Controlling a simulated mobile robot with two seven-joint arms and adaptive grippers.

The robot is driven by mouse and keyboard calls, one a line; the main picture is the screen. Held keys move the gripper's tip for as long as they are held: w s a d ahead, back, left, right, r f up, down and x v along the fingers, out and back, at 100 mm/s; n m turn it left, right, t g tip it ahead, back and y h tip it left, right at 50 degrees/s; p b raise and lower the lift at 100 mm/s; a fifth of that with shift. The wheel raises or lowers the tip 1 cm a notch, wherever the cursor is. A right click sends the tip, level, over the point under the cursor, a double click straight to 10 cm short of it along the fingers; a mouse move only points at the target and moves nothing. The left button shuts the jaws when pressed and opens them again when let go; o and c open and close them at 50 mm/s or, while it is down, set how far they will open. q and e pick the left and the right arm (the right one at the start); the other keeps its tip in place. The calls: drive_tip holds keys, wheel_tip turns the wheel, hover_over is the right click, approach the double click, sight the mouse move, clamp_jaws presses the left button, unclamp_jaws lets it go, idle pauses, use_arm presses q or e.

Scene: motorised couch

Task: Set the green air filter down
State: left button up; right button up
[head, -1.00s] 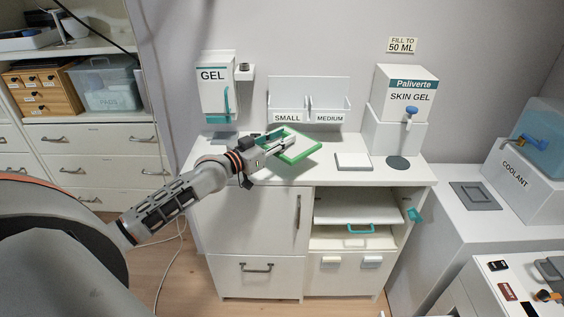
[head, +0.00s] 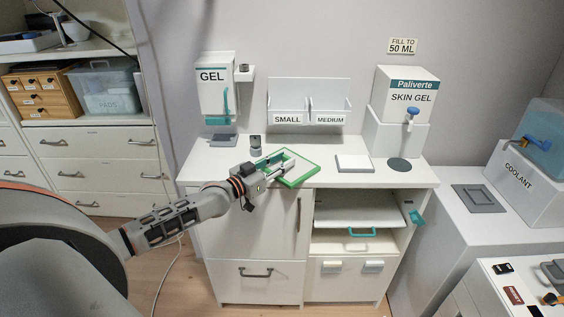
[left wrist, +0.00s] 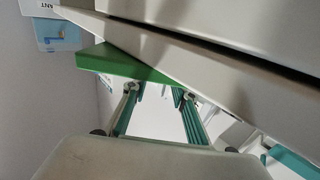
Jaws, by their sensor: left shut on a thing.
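The green air filter (head: 302,180), a flat green frame with a pale middle, is over the front part of the white cabinet top (head: 345,182). My left gripper (head: 284,168) is shut on the filter's left side, with its arm coming in from the left. In the left wrist view the filter's green edge (left wrist: 122,62) sits at the gripper's fingertips (left wrist: 156,88). It lies close beside the pale edge of the cabinet. I cannot tell whether the filter touches the top. My right gripper is not in view.
A small grey object (head: 256,146) stands behind my gripper. The gel dispenser (head: 214,90), size holder (head: 310,105) and skin gel box (head: 407,95) are behind. Some top is bare between them.

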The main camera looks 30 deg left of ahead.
use_arm(q)
drive_tip(key=o, duration=0.8)
drive_tip(key=shift+f, duration=0.1)
drive_tip(key=o, duration=0.3)
